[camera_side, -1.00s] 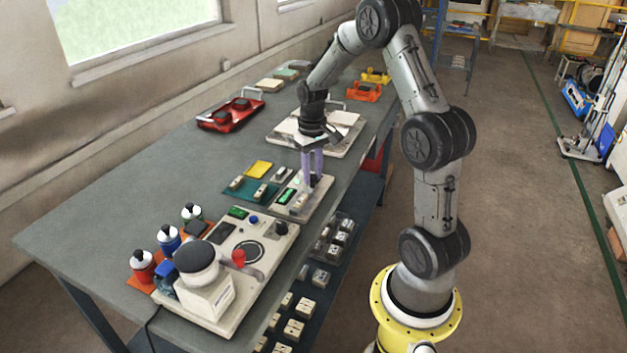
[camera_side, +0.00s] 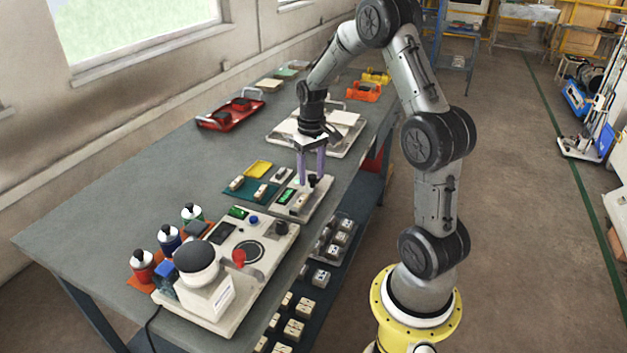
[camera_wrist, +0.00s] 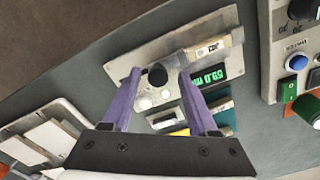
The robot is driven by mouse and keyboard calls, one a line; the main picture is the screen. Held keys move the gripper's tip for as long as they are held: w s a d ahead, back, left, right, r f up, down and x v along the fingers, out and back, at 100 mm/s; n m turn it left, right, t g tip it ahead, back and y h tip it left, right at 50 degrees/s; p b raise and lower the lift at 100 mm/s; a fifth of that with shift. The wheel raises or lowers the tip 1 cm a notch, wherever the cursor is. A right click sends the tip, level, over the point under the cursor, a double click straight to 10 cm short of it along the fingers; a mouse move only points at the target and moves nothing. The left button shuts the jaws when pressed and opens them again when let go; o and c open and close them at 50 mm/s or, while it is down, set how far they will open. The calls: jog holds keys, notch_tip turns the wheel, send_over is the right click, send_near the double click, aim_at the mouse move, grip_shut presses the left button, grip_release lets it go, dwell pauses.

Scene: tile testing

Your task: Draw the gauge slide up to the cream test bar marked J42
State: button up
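The pale gauge plate (camera_side: 317,206) lies on the grey bench and also shows in the wrist view (camera_wrist: 122,68). It carries a green-digit display (camera_wrist: 207,77), a black knob (camera_wrist: 157,75) that looks like the slide's handle, and a cream bar (camera_wrist: 213,47). The bar has a dark mark, too small to read surely as J42. My gripper (camera_side: 312,182) points down over the plate with its purple fingers apart. In the wrist view the fingertips (camera_wrist: 160,74) stand on either side of the black knob, with visible gaps. Contact with the plate cannot be told.
A teal mat (camera_side: 238,194) with small bars and a yellow tray (camera_side: 258,169) lie left of the plate. A control panel with a red knob (camera_side: 238,257) stands in front. A tray of white tiles (camera_side: 275,134) lies behind.

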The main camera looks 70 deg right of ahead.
aim_at(311, 176)
jog(key=shift+r, duration=2.95)
jog(key=shift+a, duration=0.1)
jog(key=s+a+r+n+t+h, duration=0.1)
jog(key=a+r+n+t, duration=0.25)
jog(key=a+r, duration=0.95)
jog(key=s+a+f+n+t, duration=0.1)
jog(key=s+a, duration=0.4)
jog(key=s, duration=0.2)
jog(key=s+a+f+n+t+y, duration=0.1)
jog(key=s+a+f, duration=0.1)
jog(key=s+a, duration=0.3)
jog(key=shift+s+a, duration=0.15)
jog(key=shift+s, duration=1.2)
